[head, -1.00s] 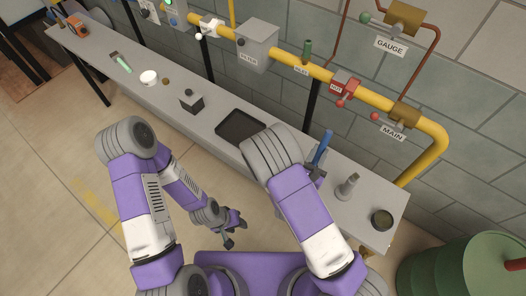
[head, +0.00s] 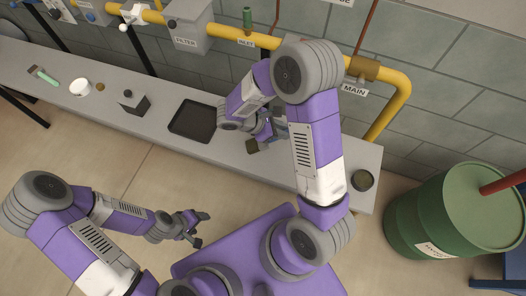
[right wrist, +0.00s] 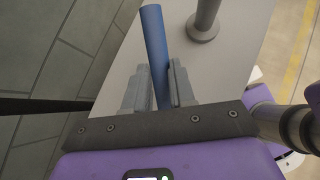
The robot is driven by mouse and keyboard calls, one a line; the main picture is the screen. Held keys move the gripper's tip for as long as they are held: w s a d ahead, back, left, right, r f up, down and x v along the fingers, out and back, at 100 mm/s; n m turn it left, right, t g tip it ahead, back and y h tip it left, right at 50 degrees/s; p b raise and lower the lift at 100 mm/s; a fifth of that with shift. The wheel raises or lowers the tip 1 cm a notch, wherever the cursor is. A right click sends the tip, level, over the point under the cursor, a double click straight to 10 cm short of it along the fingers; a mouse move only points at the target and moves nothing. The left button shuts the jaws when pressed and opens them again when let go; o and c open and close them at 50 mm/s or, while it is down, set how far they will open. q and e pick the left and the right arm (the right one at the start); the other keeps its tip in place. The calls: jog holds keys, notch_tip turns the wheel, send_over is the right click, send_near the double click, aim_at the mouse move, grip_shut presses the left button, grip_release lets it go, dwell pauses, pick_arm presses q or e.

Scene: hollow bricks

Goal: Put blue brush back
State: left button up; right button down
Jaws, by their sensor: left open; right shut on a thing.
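The blue brush (right wrist: 156,50) shows as a blue handle between the fingers of my right gripper (right wrist: 161,85) in the right wrist view. That gripper is shut on the handle. In the head view my right gripper (head: 268,132) is over the right part of the bench, and my own arm hides most of the brush. A dark olive block (head: 251,146) shows beside the gripper; I cannot tell whether it is the brush's bristles. My left gripper (head: 203,228) is open and empty, in front of the bench and away from it.
A grey flared-base post (right wrist: 203,28) stands on the grey bench (head: 225,155) near the brush. A black tray (head: 193,120), dark block (head: 131,100), white cup (head: 80,88) and round dark tin (head: 362,181) are on the bench. A yellow pipe (head: 300,52) runs behind; a green drum (head: 450,215) stands right.

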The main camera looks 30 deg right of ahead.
jog(key=a+f+m+y+b, duration=0.1)
jog(key=f+m+y, duration=0.1)
jog(key=a+f+m+y+b, duration=0.1)
jog(key=f+m+y+b, duration=0.1)
jog(key=f, duration=0.1)
jog(key=a+f+m+y+b, duration=0.1)
jog(key=f+m+y, duration=0.1)
jog(key=f, duration=0.1)
jog(key=shift+s+a+f+g+b, duration=0.1)
jog(key=shift+s+f+g+b, duration=0.05)
jog(key=shift+f+g+b, duration=0.2)
jog(key=c, duration=0.9)
grip_release()
jog(key=shift+c, duration=0.2)
jog(key=shift+r, duration=0.1)
jog(key=p+v, duration=0.3)
jog(key=v, duration=0.9)
jog(key=shift+r, duration=0.1)
